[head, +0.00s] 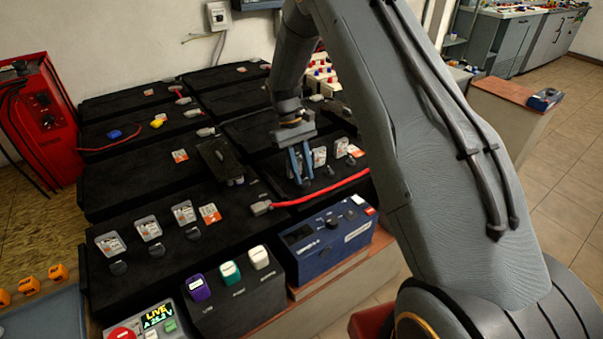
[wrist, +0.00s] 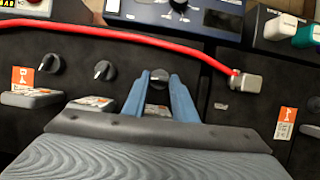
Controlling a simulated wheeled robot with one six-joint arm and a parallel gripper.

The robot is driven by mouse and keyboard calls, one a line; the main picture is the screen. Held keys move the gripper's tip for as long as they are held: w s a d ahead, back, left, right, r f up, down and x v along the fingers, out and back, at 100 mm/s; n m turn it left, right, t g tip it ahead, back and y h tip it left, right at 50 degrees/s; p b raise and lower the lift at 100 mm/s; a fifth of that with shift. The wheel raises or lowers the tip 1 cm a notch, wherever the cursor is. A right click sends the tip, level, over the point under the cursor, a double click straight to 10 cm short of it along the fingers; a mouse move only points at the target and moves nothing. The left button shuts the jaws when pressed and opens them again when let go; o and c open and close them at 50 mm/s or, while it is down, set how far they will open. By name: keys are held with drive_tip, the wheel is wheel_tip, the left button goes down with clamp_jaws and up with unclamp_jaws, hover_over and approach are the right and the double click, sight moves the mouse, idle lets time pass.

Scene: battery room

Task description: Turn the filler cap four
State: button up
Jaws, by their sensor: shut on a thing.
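My gripper (head: 302,178) points down over the black battery at the right of the near row in the head view. In the wrist view its two blue fingers (wrist: 160,92) are shut on a small dark filler cap (wrist: 157,82), one finger on each side. Two like caps stand in the same row, a near one (wrist: 105,70) and a farther one (wrist: 50,62), each with a pale pointer mark. Flip-up tags stand behind the caps, one partly hidden by my gripper. I cannot read which cap is number four.
A red cable (wrist: 120,39) runs across the battery close to the fingers, ending in a grey clamp (wrist: 246,82). A blue device (head: 328,236) stands in front. Another battery (head: 135,217) with tags and caps lies to the left. A red charger (head: 42,118) stands far left.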

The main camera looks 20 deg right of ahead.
idle(0.3)
drive_tip(key=o, duration=0.8)
drive_tip(key=shift+c, duration=0.2)
drive_tip(key=d+b+v, duration=0.1)
drive_tip(key=v, duration=0.6)
drive_tip(key=shift+a+r+b, duration=0.35)
drive_tip(key=shift+a+b, duration=0.05)
drive_tip(key=shift+a, duration=0.1)
drive_tip(key=shift+w, duration=0.1)
